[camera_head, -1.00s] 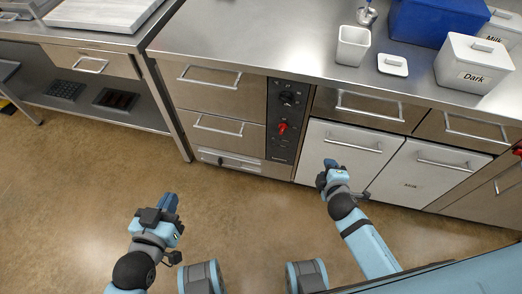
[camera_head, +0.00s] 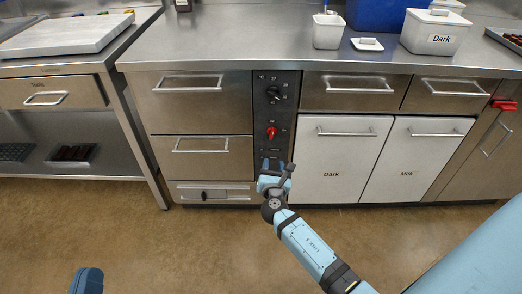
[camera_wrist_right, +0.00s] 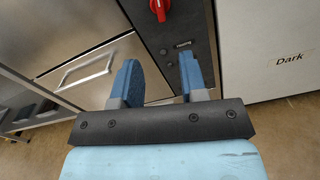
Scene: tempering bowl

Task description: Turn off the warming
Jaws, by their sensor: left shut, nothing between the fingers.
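The dark control panel (camera_head: 284,152) is set in the front of the steel counter. It has a black dial (camera_head: 273,93) at the top and a red knob (camera_head: 271,133) below it. My right gripper (camera_head: 271,164) is in front of the panel's lower end, below the red knob. In the right wrist view, its two blue fingers (camera_wrist_right: 157,62) are apart with nothing between them, and the red knob (camera_wrist_right: 159,9) is at the top edge, beyond the fingertips. My left gripper (camera_head: 87,281) is shut and empty, with only its blue tip showing at the bottom left.
Steel drawers (camera_head: 201,100) are left of the panel, and white doors marked Dark (camera_head: 330,150) and Milk (camera_head: 408,150) are right of it. A white pot (camera_head: 327,32) and a Dark tub (camera_head: 431,34) stand on the counter (camera_head: 230,42). The floor in front is clear.

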